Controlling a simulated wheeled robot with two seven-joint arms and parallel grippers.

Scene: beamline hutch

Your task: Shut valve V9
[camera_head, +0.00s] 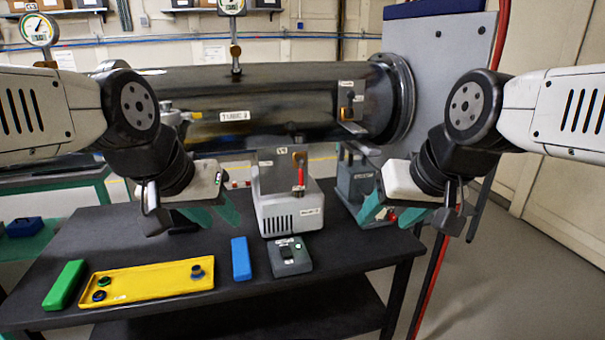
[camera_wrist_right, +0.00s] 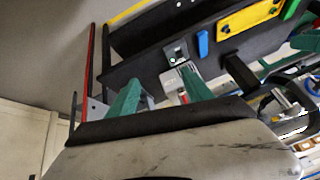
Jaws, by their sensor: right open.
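A small valve with a brass body and a red lever (camera_head: 301,178) is mounted on a grey plate (camera_head: 270,175) above a white vented unit (camera_head: 290,214). The plate's label seems to start with V, but its number is too small to read surely. The lever points down. My left gripper (camera_head: 214,212) is open and empty, left of the unit. My right gripper (camera_head: 392,214) is open, right of the unit and apart from the lever. Its two teal fingers also show spread in the right wrist view (camera_wrist_right: 160,88).
A dark tabletop (camera_head: 220,245) carries a yellow tray (camera_head: 150,282), a green block (camera_head: 64,284), a blue block (camera_head: 241,258) and a grey switch box (camera_head: 289,256). A grey stand (camera_head: 355,180) is near my right gripper. A large dark tube (camera_head: 280,88) runs behind.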

